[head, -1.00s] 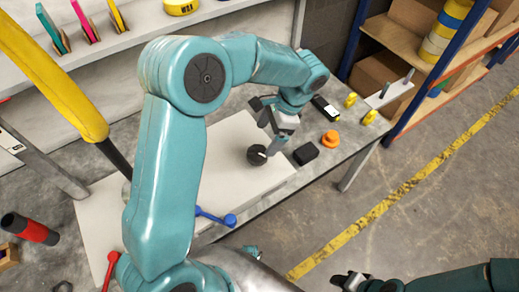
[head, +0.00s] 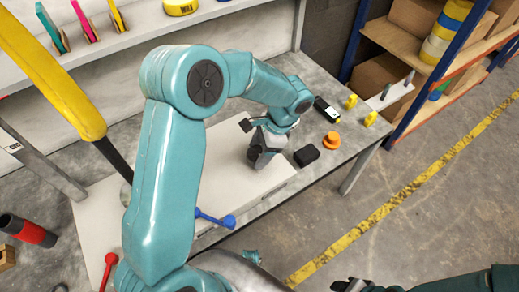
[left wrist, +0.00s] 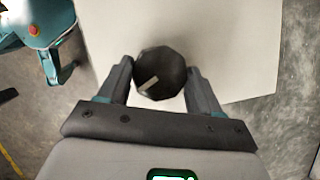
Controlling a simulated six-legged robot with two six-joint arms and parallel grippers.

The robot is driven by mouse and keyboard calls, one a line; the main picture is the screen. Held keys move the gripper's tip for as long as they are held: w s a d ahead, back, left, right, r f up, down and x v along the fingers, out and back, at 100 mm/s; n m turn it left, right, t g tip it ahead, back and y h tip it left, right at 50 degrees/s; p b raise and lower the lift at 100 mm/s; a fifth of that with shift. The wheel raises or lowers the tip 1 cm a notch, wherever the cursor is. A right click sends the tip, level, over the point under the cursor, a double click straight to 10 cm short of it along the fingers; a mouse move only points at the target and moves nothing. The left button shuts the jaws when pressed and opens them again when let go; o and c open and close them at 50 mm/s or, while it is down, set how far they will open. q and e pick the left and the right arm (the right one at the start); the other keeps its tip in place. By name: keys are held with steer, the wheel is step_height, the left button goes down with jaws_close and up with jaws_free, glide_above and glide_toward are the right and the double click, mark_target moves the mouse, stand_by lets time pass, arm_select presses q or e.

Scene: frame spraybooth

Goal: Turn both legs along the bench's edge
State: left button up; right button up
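A blue bar with a rounded end (head: 216,218) lies by the front edge of the pale board (head: 232,148) on the bench. A red bar (head: 109,268) stands out at the board's lower left. These may be the legs; I cannot be sure. My left gripper (head: 262,158) is low over the board, around a round black knob. In the left wrist view the knob (left wrist: 160,74) with a pale mark sits between the fingers, which stand open on either side. In the head view the gripper hides the knob. My right gripper (head: 350,286) is at the bottom edge, partly cut off.
A black block (head: 306,155), an orange knob (head: 331,141) and yellow pieces (head: 371,118) are on the bench, right of the gripper. A yellow tube (head: 55,75) crosses the upper left. Shelving with boxes (head: 372,82) stands at right. The floor in front is clear.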

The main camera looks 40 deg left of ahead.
arm_select(q)
steer(key=shift+r+n+g+h+p, duration=0.1)
steer(key=shift+n+g+h+p, duration=0.4)
steer(key=shift+n, duration=0.6)
steer(key=n+h+p, duration=0.1)
steer(key=n, duration=0.2)
steer(key=shift+w+a+n, duration=0.1)
steer(key=shift+n, duration=0.2)
steer(key=n+h+p, duration=0.1)
steer(key=n, duration=0.2)
steer(key=shift+a, duration=0.1)
steer(key=shift+a+n+h+p, duration=0.15)
steer(key=shift+n+h, duration=0.25)
steer(key=shift+n, duration=0.5)
steer(key=shift+d+n+h+p, duration=0.15)
steer(key=shift+n+h, duration=0.25)
steer(key=shift+n, duration=0.5)
steer(key=shift+a+n, duration=0.1)
steer(key=shift+n, duration=0.2)
steer(key=o, duration=1)
steer(key=shift+o, duration=0.2)
